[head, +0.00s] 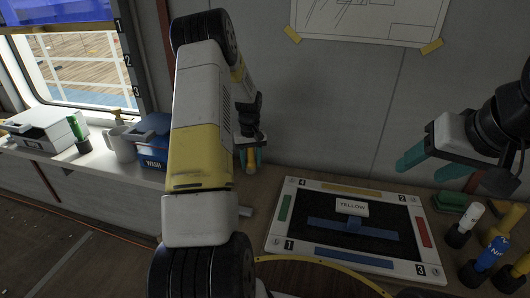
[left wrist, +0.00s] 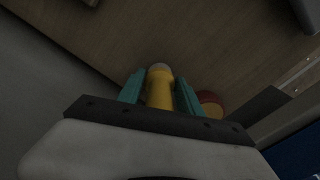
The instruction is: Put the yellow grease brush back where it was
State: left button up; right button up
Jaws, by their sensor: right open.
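The yellow grease brush (left wrist: 160,88) is upright-looking between the teal fingers of my left gripper (left wrist: 160,92), with a pale end showing in the left wrist view. In the head view its yellow part (head: 250,160) shows between the fingers of my left gripper (head: 250,157), by the wall behind the counter. The fingers appear to touch it on both sides. My right gripper (head: 428,160) is open and empty at the right, above the counter. Part of the left gripper is hidden behind my left arm.
A black board (head: 277,240) with coloured strips and a "YELLOW" card (head: 352,207) lies on the counter. Left are a blue WASH box (head: 153,150) and white mug (head: 121,145). A red-yellow round thing (left wrist: 210,102) is beside the fingers.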

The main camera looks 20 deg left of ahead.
pick_arm(q)
jog(key=shift+o, duration=1.3)
jog(key=shift+r, duration=0.1)
notch_tip(320, 180, up, 12)
jog(key=shift+s+d+f, duration=0.1)
jog(key=shift+d, duration=0.05)
jog(key=s+d+r+m+t, duration=0.2)
jog(key=s+d+r, duration=0.35)
jog(key=r, duration=0.25)
jog(key=s+d+r+m+t, duration=0.1)
jog(key=s+d+r, duration=0.3)
jog(key=s+r, duration=0.35)
jog(key=s+d+r+m+t+h, duration=0.1)
jog(key=s+d, duration=0.2)
jog(key=s, duration=0.5)
jog(key=s+d+r+m+t+h, duration=0.1)
jog(key=s+d+m+t, duration=0.1)
jog(key=s, duration=0.7)
jog(key=shift+d+r+m, duration=0.25)
jog(key=shift+d+m, duration=0.05)
jog(key=shift+d, duration=0.45)
